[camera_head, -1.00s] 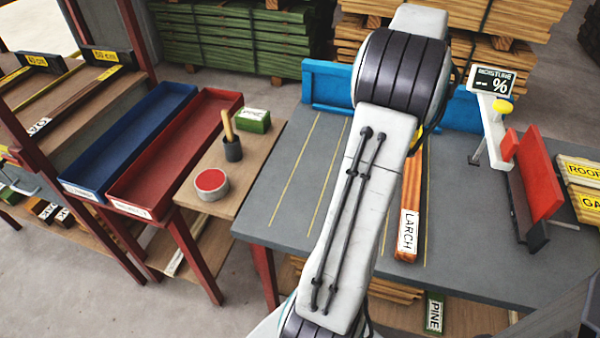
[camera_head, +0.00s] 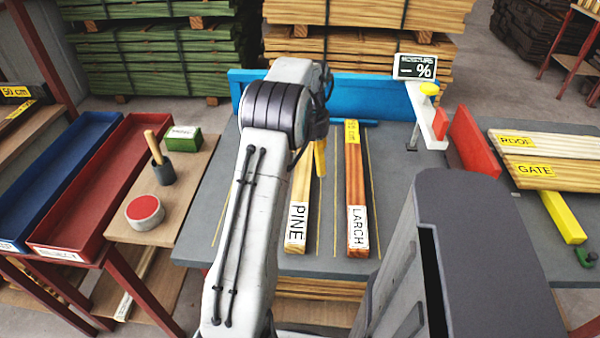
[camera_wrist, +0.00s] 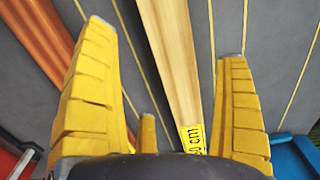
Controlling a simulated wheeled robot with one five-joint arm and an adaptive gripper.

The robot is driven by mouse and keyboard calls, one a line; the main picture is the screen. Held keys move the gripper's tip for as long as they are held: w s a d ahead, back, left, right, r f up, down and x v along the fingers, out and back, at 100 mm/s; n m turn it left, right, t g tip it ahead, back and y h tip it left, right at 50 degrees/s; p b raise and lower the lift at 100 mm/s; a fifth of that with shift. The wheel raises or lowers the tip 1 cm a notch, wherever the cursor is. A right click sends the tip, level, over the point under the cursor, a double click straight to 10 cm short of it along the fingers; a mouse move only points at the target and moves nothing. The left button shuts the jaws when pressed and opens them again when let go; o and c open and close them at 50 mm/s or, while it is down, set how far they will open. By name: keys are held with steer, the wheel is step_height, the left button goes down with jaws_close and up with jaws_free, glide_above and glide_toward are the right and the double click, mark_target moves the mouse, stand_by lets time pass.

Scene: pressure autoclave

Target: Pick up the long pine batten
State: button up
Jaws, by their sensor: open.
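The pine batten (camera_head: 297,213) lies lengthwise on the grey table, its white PINE label at the near end. My arm hides its far part in the head view. In the wrist view the pale pine batten (camera_wrist: 171,55) runs between my open fingers, with a yellow cm label at its lower end. My gripper (camera_wrist: 165,40) is open and empty above it; I cannot tell the height. In the head view one yellow finger of my gripper (camera_head: 320,157) shows beside my arm. The larch batten (camera_head: 355,190) lies parallel, to the right in the head view.
The grey table (camera_head: 400,165) has a blue back rail (camera_head: 375,97). A moisture meter (camera_head: 415,67) and a red block (camera_head: 470,140) stand at right. ROOF and GATE boards (camera_head: 540,160) lie further right. A red tray (camera_head: 100,185) and small pots are at left.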

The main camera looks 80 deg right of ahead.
mark_target(307, 168)
steer(key=shift+w+f, duration=0.2)
steer(key=shift+f, duration=1)
steer(key=shift+w+f, duration=0.15)
steer(key=shift+f, duration=1.05)
steer(key=c, duration=1.3)
steer(key=shift+d, duration=0.1)
steer(key=shift+c, duration=0.4)
steer(key=shift+r, duration=0.1)
